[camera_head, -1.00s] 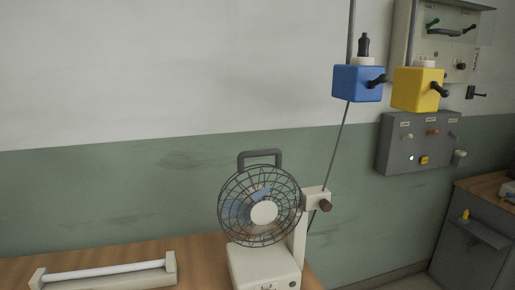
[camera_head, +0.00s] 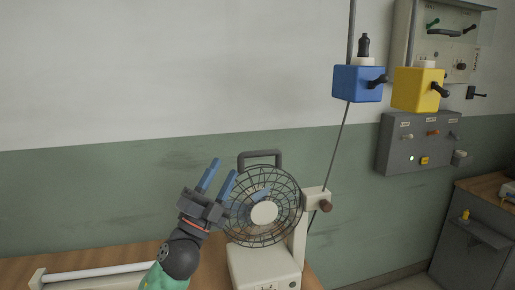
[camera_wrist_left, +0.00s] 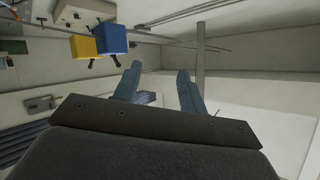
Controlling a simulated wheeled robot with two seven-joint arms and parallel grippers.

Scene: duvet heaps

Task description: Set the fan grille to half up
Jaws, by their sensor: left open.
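The fan grille (camera_head: 272,225) is a dark round wire cage with a pale hub, facing the camera on a cream stand in the head view. A dark grey handle (camera_head: 259,155) stands above it, and a brown knob (camera_head: 325,206) is on the bracket at its right. My left gripper (camera_head: 219,177) is open and empty, with its blue fingers pointing up, at the grille's left edge in the picture. It overlaps the grille's edge; I cannot tell if they touch. The left fingers (camera_wrist_left: 158,88) are spread and empty in the wrist view. My right gripper is not in view.
A blue box (camera_head: 357,84) and a yellow box (camera_head: 417,90) hang on rods at the upper right. A grey control panel (camera_head: 420,142) is on the wall. A cream frame with a white bar (camera_head: 95,272) lies on the wooden table (camera_head: 20,268) at the left.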

